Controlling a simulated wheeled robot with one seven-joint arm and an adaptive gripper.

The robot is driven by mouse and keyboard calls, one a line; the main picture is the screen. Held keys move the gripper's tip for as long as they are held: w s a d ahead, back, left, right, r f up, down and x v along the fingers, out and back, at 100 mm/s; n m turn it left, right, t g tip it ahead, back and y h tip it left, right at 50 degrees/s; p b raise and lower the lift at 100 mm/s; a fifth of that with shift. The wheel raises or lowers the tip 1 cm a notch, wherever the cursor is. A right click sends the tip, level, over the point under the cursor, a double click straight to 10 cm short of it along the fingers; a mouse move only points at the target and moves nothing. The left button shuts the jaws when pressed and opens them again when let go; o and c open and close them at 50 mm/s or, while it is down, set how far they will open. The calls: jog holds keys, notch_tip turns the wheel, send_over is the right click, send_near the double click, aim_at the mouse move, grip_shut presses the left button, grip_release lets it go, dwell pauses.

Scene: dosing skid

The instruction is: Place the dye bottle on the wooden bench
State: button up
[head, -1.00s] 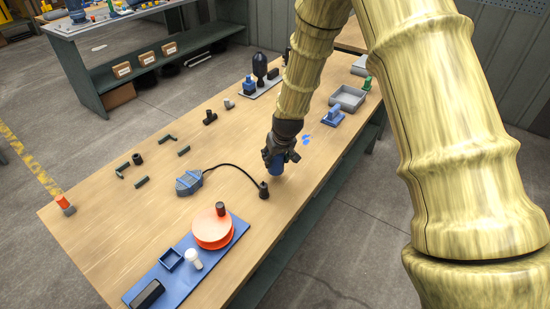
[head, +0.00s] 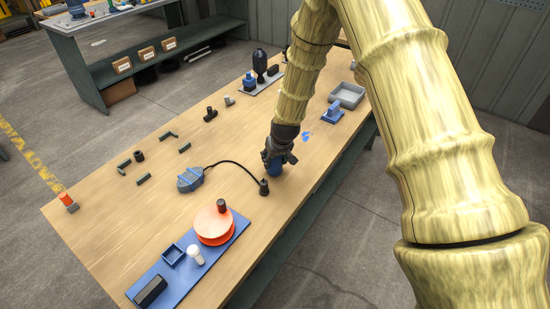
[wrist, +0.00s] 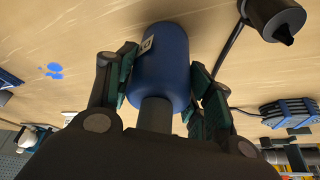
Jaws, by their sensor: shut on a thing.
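The dye bottle is a dark blue cylinder with a small pale label, and it shows large in the wrist view (wrist: 162,62). My gripper (wrist: 158,85) is shut on it, one finger on each side, with its grey neck toward the palm. In the head view the blue bottle (head: 275,169) shows partly below my gripper (head: 276,160), over the right-hand part of the wooden bench (head: 120,240). Its lower end is at or close to the bench top; I cannot tell whether it touches.
A black cylindrical plug (head: 264,187) on a cable from a blue-grey device (head: 190,179) stands close by. A blue splash (head: 307,136) and blue block (head: 332,112) lie beyond. A blue tray with an orange reel (head: 213,222) is nearer. Bare wood lies between them.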

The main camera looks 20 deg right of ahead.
jog(key=shift+f, duration=0.2)
jog(key=o, duration=1.2)
jog(key=shift+r, duration=0.1)
jog(key=shift+b+v, duration=1.05)
jog(key=shift+v, duration=5.05)
jog(key=shift+w, duration=0.15)
